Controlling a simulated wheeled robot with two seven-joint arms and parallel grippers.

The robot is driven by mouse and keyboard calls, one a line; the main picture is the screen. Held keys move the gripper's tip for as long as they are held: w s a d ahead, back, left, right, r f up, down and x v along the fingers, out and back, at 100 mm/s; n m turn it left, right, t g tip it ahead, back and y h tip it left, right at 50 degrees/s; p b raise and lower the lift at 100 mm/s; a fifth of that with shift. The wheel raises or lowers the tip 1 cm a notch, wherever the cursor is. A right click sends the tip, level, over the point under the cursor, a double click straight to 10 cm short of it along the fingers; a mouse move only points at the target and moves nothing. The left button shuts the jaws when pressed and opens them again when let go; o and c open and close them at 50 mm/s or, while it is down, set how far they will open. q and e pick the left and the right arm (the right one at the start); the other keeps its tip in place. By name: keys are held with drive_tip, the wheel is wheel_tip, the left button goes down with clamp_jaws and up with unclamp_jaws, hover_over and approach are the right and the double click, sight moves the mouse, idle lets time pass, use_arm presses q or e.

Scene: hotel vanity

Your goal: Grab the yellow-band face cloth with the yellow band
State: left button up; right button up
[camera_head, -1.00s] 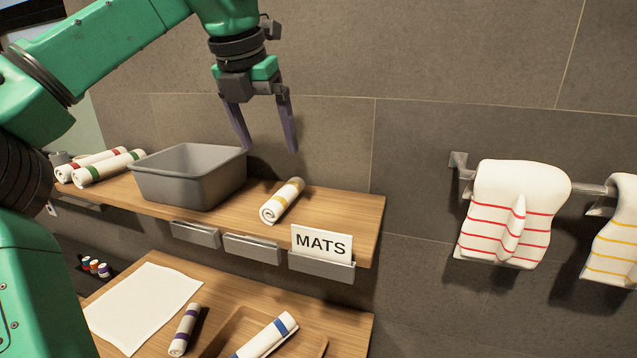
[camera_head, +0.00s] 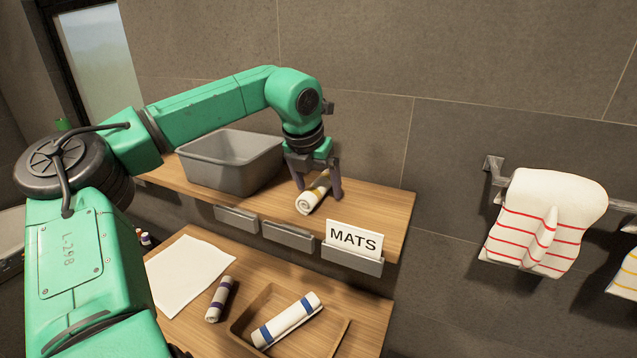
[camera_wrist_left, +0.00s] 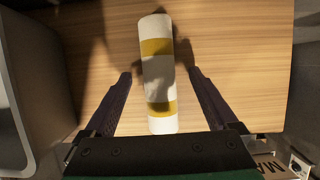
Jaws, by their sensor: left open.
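The yellow-band face cloth (camera_head: 312,197) is a white roll with yellow bands lying on the upper wooden shelf, right of the grey bin. My left gripper (camera_head: 319,190) is low over it, with its fingers open on either side of the roll. In the left wrist view the cloth (camera_wrist_left: 158,75) lies lengthwise between the two spread fingers (camera_wrist_left: 160,78), with a visible gap on each side. My right gripper is not in view.
The grey bin (camera_head: 205,174) stands close left of the gripper. A MATS sign (camera_head: 353,238) is at the shelf's front edge. Below are a purple-band roll (camera_head: 219,299), a blue-band roll (camera_head: 288,320) in a wooden tray (camera_head: 338,338), and a white mat (camera_head: 190,270). Striped towels (camera_head: 545,222) hang at right.

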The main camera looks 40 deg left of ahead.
use_arm(q)
drive_tip(key=c, duration=0.4)
drive_tip(key=shift+w+d, duration=0.1)
drive_tip(key=c, duration=1)
drive_tip(key=shift+c, duration=0.2)
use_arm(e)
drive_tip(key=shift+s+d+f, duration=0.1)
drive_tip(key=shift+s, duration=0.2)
use_arm(q)
drive_tip(key=shift+r, duration=0.2)
wheel_tip(320, 180, up, 8)
drive_tip(key=shift+r+b, duration=0.15)
drive_tip(key=shift+b, duration=0.55)
wheel_tip(320, 180, up, 6)
wheel_tip(320, 180, up, 13)
drive_tip(key=p, duration=0.7)
hover_over(318, 181)
drive_tip(key=shift+r, duration=0.15)
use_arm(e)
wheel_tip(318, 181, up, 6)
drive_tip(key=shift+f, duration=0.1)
